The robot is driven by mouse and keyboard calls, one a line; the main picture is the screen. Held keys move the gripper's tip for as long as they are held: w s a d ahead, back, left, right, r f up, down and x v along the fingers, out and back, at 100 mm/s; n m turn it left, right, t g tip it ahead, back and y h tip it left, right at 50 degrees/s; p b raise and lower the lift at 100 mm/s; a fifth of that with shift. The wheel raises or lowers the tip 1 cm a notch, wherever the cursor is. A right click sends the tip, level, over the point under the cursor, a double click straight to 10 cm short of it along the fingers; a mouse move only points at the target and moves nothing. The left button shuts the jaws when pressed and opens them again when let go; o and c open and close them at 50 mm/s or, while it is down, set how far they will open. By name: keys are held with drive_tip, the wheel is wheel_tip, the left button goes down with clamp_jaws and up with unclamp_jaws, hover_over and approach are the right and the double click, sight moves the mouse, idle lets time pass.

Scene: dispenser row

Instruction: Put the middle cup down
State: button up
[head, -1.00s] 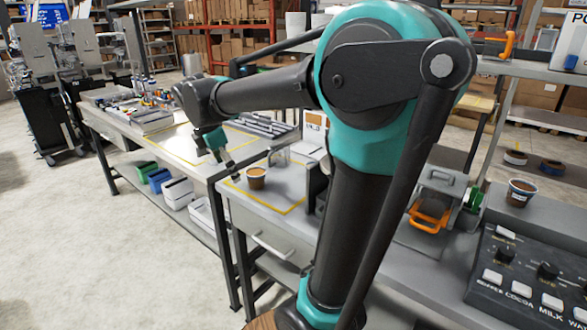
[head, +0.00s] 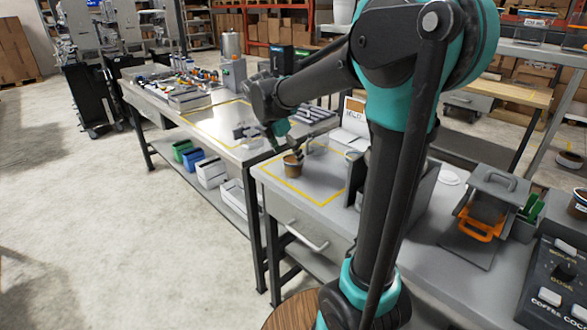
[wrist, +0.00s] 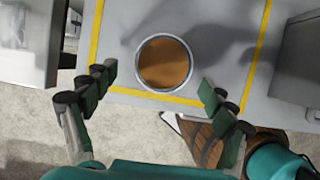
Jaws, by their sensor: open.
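A brown-filled cup (head: 292,168) stands upright on the grey counter (head: 318,222), inside a yellow-outlined square (head: 281,180). In the wrist view the cup (wrist: 163,62) is seen from above, its pale rim round brown contents. My gripper (wrist: 158,82) is open. Its two dark green fingers are spread wide, one on each side of the cup's near edge, with visible gaps on both sides. In the head view my gripper (head: 297,150) is right at the cup, and its fingers partly overlap it. A second cup (head: 580,204) is cut off at the right edge.
A dispenser panel with buttons (head: 555,272) and a grey device with an orange handle (head: 482,222) stand on the right. A longer workbench (head: 190,125) with small items adjoins at the left.

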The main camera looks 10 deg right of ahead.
sight(293, 165)
drive_tip(key=shift+x, duration=2.95)
drive_tip(key=shift+s+d, duration=0.1)
drive_tip(key=shift+s, duration=0.05)
drive_tip(key=c, duration=1.5)
drive_tip(key=shift+c, duration=0.2)
